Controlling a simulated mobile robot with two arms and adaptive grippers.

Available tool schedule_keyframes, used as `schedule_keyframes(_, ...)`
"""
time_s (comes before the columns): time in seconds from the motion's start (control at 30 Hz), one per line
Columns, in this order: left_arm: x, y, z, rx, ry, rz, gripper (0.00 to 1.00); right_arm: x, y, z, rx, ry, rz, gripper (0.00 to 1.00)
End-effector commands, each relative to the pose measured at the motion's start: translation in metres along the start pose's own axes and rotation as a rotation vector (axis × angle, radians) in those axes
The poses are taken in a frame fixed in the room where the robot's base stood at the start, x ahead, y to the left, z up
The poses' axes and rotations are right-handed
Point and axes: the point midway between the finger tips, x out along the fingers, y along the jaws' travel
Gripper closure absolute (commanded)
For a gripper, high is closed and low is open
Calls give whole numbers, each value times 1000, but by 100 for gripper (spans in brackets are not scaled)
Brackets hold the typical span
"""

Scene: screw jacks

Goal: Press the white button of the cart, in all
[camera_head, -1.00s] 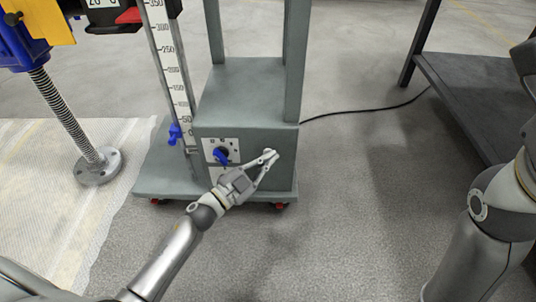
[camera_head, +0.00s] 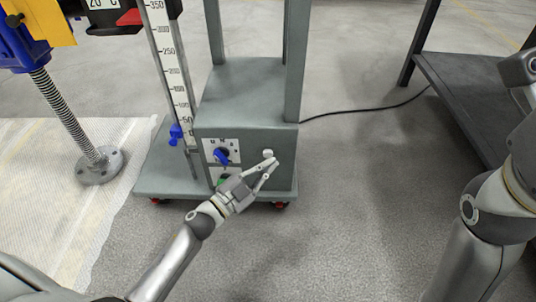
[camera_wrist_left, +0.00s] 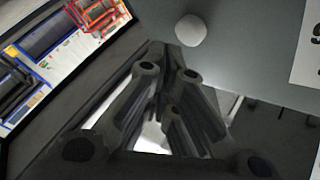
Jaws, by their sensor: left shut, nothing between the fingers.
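The grey-green cart (camera_head: 250,90) stands in the middle of the head view. Its white button (camera_head: 268,153) is on the right part of the front face. My left gripper (camera_head: 272,163) is shut and empty, with its tips just below the button. In the left wrist view the round white button (camera_wrist_left: 190,30) shows whole, beyond and a little right of the shut fingertips (camera_wrist_left: 165,50), with no finger covering it. Whether the tips touch the face of the cart I cannot tell. The fingers of my right gripper are not in view; only my right arm shows at the right edge.
A blue knob (camera_head: 221,156) on a white plate and a green button (camera_head: 224,179) sit left of the white button. A screw jack (camera_head: 70,115) stands at left. A dark table (camera_head: 475,85) is at right, with a black cable (camera_head: 370,109) on the floor.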

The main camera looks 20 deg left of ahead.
Motion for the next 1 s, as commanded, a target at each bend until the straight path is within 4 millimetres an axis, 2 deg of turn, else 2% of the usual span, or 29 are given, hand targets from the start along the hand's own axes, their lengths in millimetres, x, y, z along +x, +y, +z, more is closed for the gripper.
schedule_keyframes(0.17, -12, 8, -10, -3, -2, 0, 100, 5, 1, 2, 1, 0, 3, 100)
schedule_keyframes(0.5, -32, 23, -24, -1, -1, 0, 100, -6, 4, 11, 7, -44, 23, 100)
schedule_keyframes(1.0, -33, 24, -24, 0, 0, 0, 100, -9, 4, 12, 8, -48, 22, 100)
